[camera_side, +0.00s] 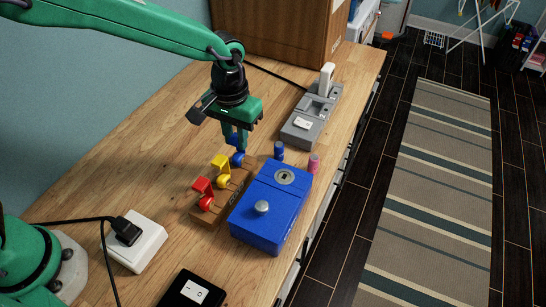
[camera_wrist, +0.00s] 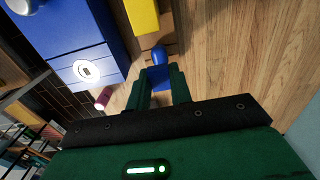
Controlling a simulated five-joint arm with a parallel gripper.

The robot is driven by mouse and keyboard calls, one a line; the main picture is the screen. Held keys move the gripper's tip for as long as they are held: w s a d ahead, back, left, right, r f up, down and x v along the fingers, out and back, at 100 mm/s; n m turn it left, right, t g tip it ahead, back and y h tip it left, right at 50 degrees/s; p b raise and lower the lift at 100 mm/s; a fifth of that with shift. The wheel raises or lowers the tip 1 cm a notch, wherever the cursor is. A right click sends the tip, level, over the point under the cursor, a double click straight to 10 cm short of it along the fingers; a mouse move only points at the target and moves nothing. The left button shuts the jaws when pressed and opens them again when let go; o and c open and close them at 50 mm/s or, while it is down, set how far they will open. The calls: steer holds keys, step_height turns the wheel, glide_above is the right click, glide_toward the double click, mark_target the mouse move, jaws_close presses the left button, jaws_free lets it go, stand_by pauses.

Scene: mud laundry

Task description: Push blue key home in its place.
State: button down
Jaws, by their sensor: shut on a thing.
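My gripper (camera_side: 235,144) is shut on the blue key (camera_side: 237,159) at the far end of a small wooden rack (camera_side: 207,215). In the wrist view the blue key (camera_wrist: 158,56) sits between the fingertips (camera_wrist: 157,80). The rack also holds a yellow key (camera_side: 222,167) and a red key (camera_side: 203,193). Beside the rack is a blue box (camera_side: 258,228) with a round silver plate (camera_side: 285,176) that has a dark slot; the plate also shows in the wrist view (camera_wrist: 86,71). I cannot tell whether the blue key touches the rack.
A grey device (camera_side: 305,126) lies farther back. A white socket block (camera_side: 136,243) and a black switch box (camera_side: 192,290) are nearer. The wooden table is clear left of the rack.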

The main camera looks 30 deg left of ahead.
steer(key=shift+r, duration=1.35)
stand_by(0.8)
steer(key=shift+r, duration=2.3)
steer(key=shift+d+r, duration=0.1)
steer(key=shift+d, duration=0.4)
steer(key=d+r, duration=0.3)
steer(key=d, duration=0.8)
steer(key=shift+s, duration=0.45)
steer(key=shift+f, duration=2.4)
steer(key=shift+f, duration=0.55)
